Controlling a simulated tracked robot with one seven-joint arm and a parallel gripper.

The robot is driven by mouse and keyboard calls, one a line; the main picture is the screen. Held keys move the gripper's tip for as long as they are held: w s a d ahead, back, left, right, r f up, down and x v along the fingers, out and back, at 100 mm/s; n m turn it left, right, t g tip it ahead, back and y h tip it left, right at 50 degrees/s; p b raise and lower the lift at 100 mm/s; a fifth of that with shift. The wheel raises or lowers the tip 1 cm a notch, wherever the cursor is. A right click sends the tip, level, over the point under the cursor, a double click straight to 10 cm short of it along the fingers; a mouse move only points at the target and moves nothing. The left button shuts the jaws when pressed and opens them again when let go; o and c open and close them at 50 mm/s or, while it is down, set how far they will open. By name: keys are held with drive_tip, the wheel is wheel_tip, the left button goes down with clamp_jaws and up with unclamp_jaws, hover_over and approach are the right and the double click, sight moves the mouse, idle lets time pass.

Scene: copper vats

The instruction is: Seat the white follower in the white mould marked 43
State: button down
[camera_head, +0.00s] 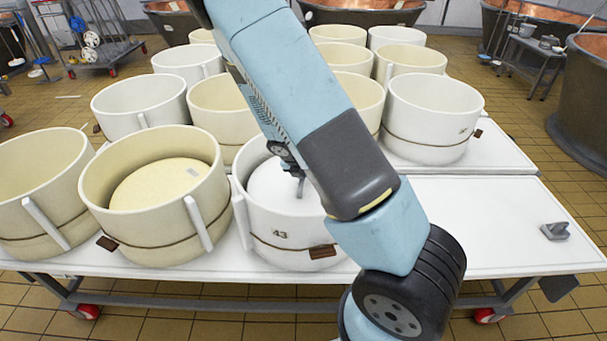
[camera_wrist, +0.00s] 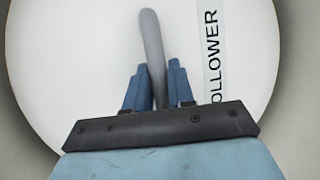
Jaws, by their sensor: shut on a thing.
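The white mould marked 43 (camera_head: 262,232) stands at the front of the table, partly hidden behind my arm. The white follower (camera_head: 268,190) is a round disc inside its rim; my arm covers its right side, so I cannot tell whether it rests on anything or lies level. In the wrist view the follower (camera_wrist: 85,60) fills most of the picture, with a label (camera_wrist: 213,60) reading "OLLOWER". My gripper (camera_wrist: 153,85) has its blue fingers on both sides of the follower's grey handle (camera_wrist: 150,35) and is shut on it.
A cream mould (camera_head: 150,225) with a cream follower (camera_head: 160,183) inside stands just left of mould 43. More cream and white moulds stand behind. The white table top (camera_head: 480,215) is bare at right, except for a small grey object (camera_head: 555,231). Copper vats line the back.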

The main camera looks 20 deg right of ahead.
drive_tip(key=shift+f, duration=0.25)
idle(0.3)
drive_tip(key=c, duration=0.9)
unclamp_jaws()
drive_tip(key=s+a+r+m+y, duration=0.1)
drive_tip(key=s+r+m, duration=0.25)
drive_tip(key=r, duration=0.75)
drive_tip(key=s+a+r+m, duration=0.1)
drive_tip(key=s+r+m, duration=0.3)
drive_tip(key=r, duration=0.7)
drive_tip(key=s+r+m+t+y, duration=0.1)
drive_tip(key=s+r+m, duration=0.5)
drive_tip(key=s+m, duration=0.1)
drive_tip(key=s+d+r+m+t+y, duration=0.1)
drive_tip(key=s+r+m, duration=0.5)
drive_tip(key=s+m, duration=0.1)
drive_tip(key=s+r+m+y, duration=0.1)
drive_tip(key=s+r+m, duration=0.5)
drive_tip(key=s+m, duration=0.1)
drive_tip(key=shift+d+r+m+t, duration=0.35)
drive_tip(key=shift+m+t, duration=0.05)
drive_tip(key=shift+m, duration=0.45)
